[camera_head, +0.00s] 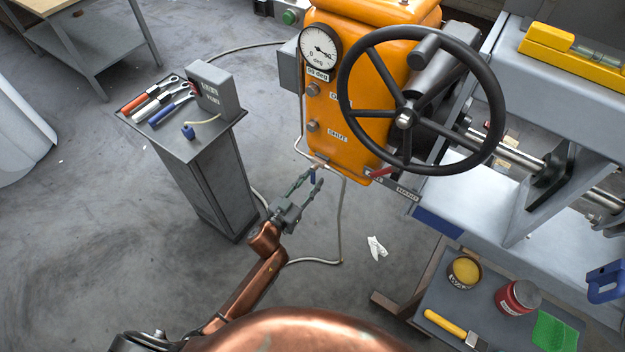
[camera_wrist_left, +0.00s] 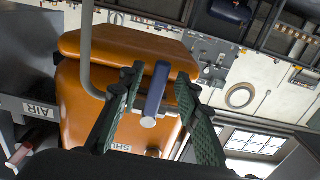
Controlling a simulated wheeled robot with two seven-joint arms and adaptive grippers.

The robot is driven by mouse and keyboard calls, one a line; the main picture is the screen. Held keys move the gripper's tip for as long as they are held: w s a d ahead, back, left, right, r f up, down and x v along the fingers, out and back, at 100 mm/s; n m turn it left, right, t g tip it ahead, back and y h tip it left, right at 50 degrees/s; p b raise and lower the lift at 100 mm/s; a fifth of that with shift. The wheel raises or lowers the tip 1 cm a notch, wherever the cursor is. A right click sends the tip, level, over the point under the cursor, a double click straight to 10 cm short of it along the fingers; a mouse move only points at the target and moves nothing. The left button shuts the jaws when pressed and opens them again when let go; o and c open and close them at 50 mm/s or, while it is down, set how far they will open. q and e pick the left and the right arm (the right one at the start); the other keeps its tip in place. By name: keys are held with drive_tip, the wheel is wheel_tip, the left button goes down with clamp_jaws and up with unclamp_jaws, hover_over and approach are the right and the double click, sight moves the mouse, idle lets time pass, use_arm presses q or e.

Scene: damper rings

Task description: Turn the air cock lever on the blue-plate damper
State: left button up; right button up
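The small blue air cock lever (camera_head: 312,176) hangs at the lower edge of the orange actuator housing (camera_head: 340,120), beside a grey pipe. In the left wrist view the blue lever (camera_wrist_left: 156,90) has a pale round end and lies between my fingers. My left gripper (camera_head: 310,183) is open around the lever; gaps show on both sides, and the fingers appear not to touch it. The green-padded fingertips of this gripper also show in the wrist view (camera_wrist_left: 158,84). A blue plate (camera_head: 437,223) is on the grey frame below the housing. My right gripper is out of view.
A black handwheel (camera_head: 405,118) and a red lever (camera_head: 382,173) by a label are right of my gripper. A grey pedestal (camera_head: 212,175) with tools stands left. A low bench (camera_head: 408,296) with tins and a brush is lower right. A white rag (camera_head: 376,248) lies on the floor.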

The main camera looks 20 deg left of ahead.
use_arm(q)
drive_tip(key=shift+s+a, duration=0.2)
drive_tip(key=shift+s, duration=0.25)
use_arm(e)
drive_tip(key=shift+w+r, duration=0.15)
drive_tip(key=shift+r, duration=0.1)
use_arm(q)
drive_tip(key=shift+p+v, duration=0.9)
drive_tip(key=shift+v, duration=0.6)
drive_tip(key=p+v, duration=0.1)
drive_tip(key=v, duration=0.2)
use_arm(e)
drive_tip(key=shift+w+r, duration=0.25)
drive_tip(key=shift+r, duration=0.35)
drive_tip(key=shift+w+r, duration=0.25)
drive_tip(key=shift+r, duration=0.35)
